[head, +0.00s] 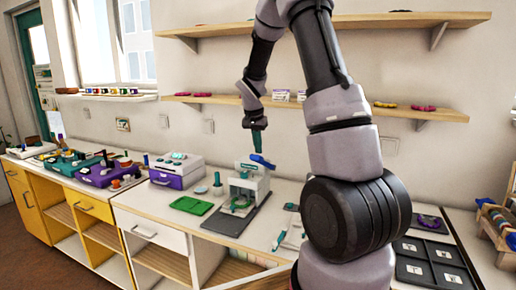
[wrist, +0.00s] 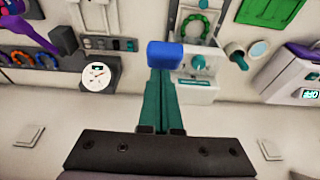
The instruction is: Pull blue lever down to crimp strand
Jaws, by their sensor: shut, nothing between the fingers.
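The blue lever (head: 262,161) sticks out at the top of a pale grey crimping press (head: 262,186) on the worktop. In the wrist view the lever's blue end (wrist: 164,54) lies right at the tips of my gripper's teal fingers. My gripper (head: 258,150) is shut and empty, pointing down just above the lever; it also shows in the wrist view (wrist: 161,72). I cannot tell whether the fingertips touch the lever. A green bead strand (wrist: 196,24) lies in a loop at the press; in the head view it is partly hidden by the press.
A green tray (head: 192,205) lies left of the press. A purple and white box (head: 176,171) stands behind that tray. A black tray with cards (head: 432,262) is at the right. Wall shelves (head: 330,108) hang above the worktop, behind my arm.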

